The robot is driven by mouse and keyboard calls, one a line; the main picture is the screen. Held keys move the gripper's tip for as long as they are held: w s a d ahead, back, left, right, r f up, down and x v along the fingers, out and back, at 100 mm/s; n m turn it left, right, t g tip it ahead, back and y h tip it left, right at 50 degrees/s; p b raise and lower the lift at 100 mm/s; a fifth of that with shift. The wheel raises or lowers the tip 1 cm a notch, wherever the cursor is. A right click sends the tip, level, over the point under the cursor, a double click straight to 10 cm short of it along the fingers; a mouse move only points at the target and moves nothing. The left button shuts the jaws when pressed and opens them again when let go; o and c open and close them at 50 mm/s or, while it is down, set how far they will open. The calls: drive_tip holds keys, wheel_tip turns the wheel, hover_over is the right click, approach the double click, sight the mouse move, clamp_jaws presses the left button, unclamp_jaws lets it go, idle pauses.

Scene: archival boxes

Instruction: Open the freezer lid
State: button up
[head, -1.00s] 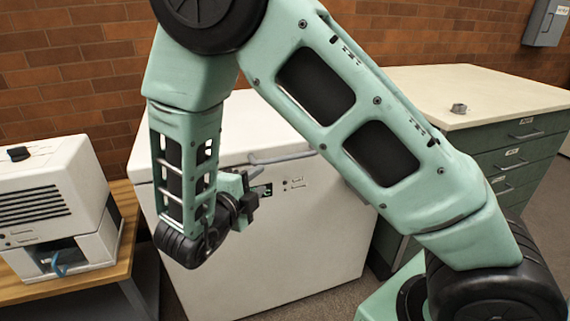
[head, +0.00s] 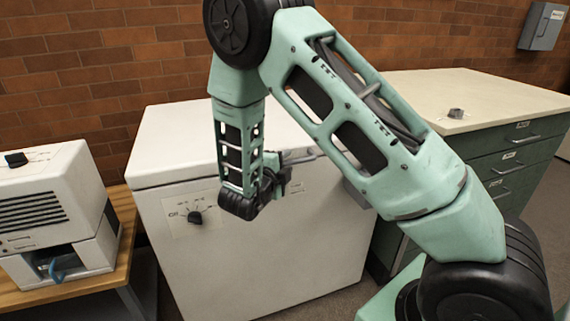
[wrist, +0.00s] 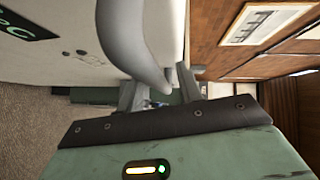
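The white chest freezer (head: 300,240) stands against the brick wall. Its lid (head: 165,135) lies flat and closed. A grey bar handle (head: 316,155) runs along the lid's front edge, partly hidden behind my arm and gripper. My gripper (head: 290,168) is at the freezer's front by the handle. In the wrist view the curved grey handle (wrist: 135,45) reaches down toward the gap between the two fingers of my gripper (wrist: 160,88). The fingers are apart. I cannot tell whether they touch the handle.
A black dial (head: 195,217) is on the freezer front. A white machine (head: 55,205) sits on a wooden bench at left. A green drawer cabinet (head: 520,150) with a pale top stands close at right. Floor shows in front.

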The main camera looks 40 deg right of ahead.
drive_tip(key=shift+r, duration=0.1)
clamp_jaws()
